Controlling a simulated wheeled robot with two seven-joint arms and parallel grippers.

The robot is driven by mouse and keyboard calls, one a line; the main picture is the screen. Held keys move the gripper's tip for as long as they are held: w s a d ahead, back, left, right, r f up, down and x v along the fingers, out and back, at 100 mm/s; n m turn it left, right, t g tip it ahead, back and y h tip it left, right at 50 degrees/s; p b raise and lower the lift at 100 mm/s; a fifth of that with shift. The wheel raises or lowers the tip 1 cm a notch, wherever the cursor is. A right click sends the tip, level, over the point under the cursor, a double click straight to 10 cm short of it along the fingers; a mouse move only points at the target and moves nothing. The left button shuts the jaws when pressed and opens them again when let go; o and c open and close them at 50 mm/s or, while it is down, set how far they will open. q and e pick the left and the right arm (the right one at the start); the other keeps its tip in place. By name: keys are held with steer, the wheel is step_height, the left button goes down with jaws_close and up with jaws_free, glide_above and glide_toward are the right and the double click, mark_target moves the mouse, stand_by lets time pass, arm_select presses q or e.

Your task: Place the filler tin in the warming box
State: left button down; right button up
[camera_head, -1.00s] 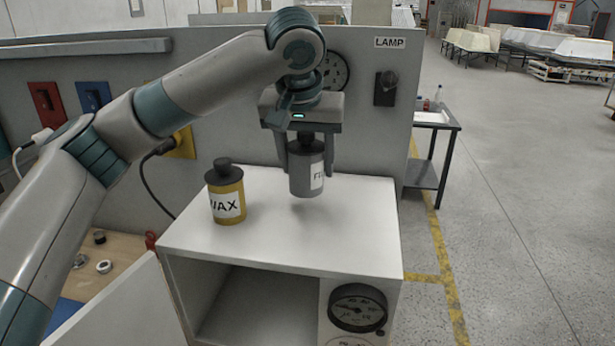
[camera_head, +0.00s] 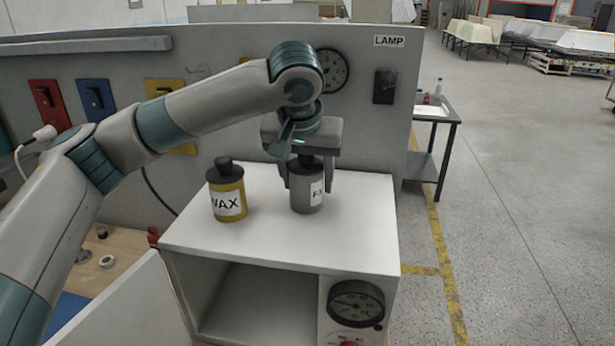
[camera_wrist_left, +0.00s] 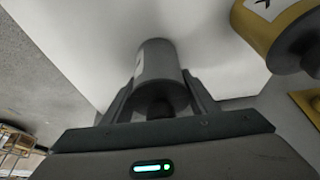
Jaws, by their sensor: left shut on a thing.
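The grey filler tin (camera_head: 305,196) is upright at the top of the white warming box (camera_head: 280,247), its base at or very near the top surface. My left gripper (camera_head: 307,180) comes down from above and is shut on the tin's upper part. In the left wrist view the tin (camera_wrist_left: 158,62) sits between the two fingers (camera_wrist_left: 160,95). The warming box's front compartment (camera_head: 258,302) is open and looks empty. Its door (camera_head: 125,305) stands swung out to the left. My right gripper is not in view.
A yellow wax tin (camera_head: 227,190) stands on the box top, left of the filler tin; it also shows in the left wrist view (camera_wrist_left: 270,25). A dial (camera_head: 356,303) is on the box front. A grey panel (camera_head: 370,140) with switches stands behind.

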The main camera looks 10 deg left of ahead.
arm_select(q)
steer(key=c, duration=0.7)
jaws_free()
steer(key=shift+f, duration=0.1)
steer(key=shift+r, duration=0.2)
steer(key=shift+s+r, duration=0.1)
steer(key=shift+r, duration=0.15)
steer(key=b+v, duration=0.3)
steer(key=v, duration=0.7)
steer(key=shift+r, duration=0.1)
steer(key=shift+s+r, duration=0.25)
steer(key=shift+r, duration=0.3)
